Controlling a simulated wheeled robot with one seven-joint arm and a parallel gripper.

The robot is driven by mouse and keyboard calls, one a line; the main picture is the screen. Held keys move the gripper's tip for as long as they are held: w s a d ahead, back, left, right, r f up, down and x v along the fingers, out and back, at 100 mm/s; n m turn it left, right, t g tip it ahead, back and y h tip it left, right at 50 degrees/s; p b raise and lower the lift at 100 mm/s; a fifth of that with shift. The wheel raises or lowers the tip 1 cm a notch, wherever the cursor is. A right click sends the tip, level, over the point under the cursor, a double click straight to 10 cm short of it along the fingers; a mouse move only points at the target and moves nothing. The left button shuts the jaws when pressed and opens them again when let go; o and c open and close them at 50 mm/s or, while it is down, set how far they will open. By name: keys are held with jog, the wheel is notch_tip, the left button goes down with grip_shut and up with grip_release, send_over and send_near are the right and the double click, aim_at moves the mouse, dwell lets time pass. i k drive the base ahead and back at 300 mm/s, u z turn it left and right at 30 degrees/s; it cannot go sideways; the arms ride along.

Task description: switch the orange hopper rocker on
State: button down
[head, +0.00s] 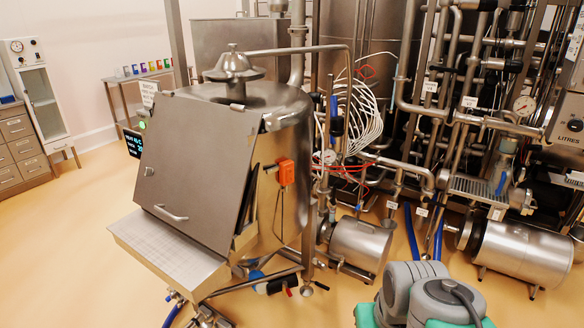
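The orange hopper rocker (286,172) is a small orange box on the right side of the steel hopper (278,215), beside the edge of its slanted front door. A thin cable hangs below it. It is too small in the picture to tell which way the rocker is tipped. My gripper is not in view. Grey and teal parts that look like my own arm show at the bottom right, well apart from the rocker.
The hopper's slanted door (190,165) has a handle, with a steel tray (165,250) below. A dark display (133,143) with a green light is at its left. Pipes and a steel motor (520,252) crowd the right. Floor at left is clear.

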aim_at(290, 178)
jog(key=u, duration=0.45)
jog(key=i, duration=1.05)
jog(key=u, duration=0.7)
jog(key=i, duration=0.25)
jog(key=u, duration=0.15)
